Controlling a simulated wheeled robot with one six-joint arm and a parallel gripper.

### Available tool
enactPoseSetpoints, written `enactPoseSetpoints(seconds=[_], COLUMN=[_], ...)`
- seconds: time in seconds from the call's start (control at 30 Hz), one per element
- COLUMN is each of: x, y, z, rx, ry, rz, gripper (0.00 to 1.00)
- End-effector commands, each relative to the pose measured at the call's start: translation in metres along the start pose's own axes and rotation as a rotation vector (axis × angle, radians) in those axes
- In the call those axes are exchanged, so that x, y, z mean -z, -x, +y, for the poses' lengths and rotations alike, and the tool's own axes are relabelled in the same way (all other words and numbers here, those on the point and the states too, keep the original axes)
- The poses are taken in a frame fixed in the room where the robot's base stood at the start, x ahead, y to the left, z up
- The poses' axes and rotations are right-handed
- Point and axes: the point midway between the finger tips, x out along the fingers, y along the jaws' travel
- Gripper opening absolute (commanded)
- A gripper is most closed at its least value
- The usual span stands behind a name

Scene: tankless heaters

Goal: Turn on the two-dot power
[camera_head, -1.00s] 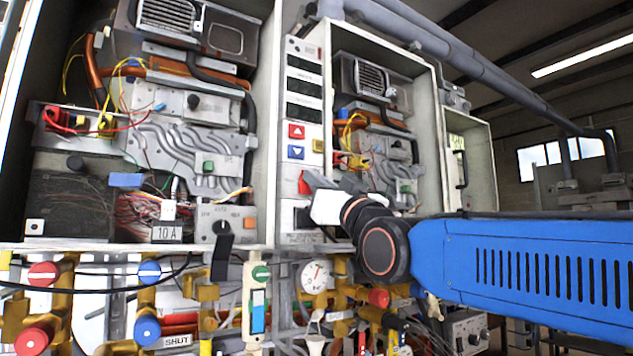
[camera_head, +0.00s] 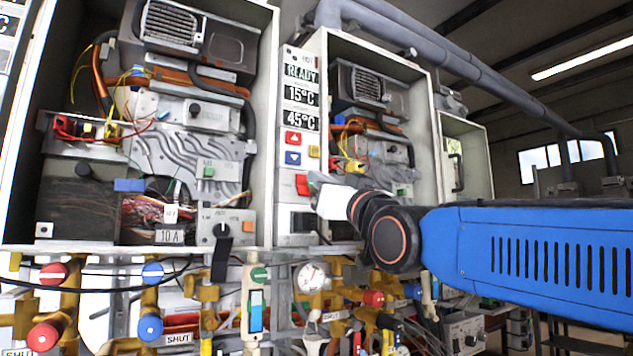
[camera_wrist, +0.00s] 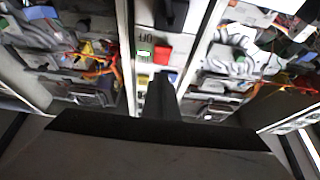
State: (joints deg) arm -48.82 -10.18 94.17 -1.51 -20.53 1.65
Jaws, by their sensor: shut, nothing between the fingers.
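A red power switch (camera_head: 302,184) is on the narrow white control panel (camera_head: 287,215) between two open heater cabinets in the head view. Above it, the panel's displays (camera_head: 300,95) are lit and read READY, 15°C and 45°C. In the blurred wrist view, my dark gripper (camera_wrist: 160,88) points at a panel with a red patch (camera_wrist: 161,53).
Red (camera_head: 293,138) and blue (camera_head: 293,158) arrow buttons and a yellow button (camera_head: 314,151) are above the switch. A black-handled knob (camera_head: 221,231) is on the left heater (camera_head: 262,110). Valves and a gauge (camera_head: 312,276) crowd the space below. Another lit display (camera_head: 9,24) shows far left.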

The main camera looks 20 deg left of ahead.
Motion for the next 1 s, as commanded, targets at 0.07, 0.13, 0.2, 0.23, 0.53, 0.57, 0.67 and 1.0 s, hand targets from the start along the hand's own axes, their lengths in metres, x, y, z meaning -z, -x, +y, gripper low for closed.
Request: enactPoseSetpoints(seconds=[0.07,0.13,0.2,0.23,0.53,0.57,0.67,1.0], x=[0.003,0.008,0.011,0.013,0.034,0.035,0.04,0.044], y=[0.007,0.015,0.023,0.026,0.068,0.071,0.08,0.09], z=[0.0,0.0,0.0,0.0,0.0,0.0,0.0,0.0], rx=[0.0,0.0,0.0,0.0,0.0,0.0,0.0,0.0], ry=[0.0,0.0,0.0,0.0,0.0,0.0,0.0,0.0], rz=[-0.001,0.001,0.0,0.0,0.0,-0.001,0.0,-0.001], gripper=[0.0,0.0,0.0,0.0,0.0,0.0,0.0,0.0])
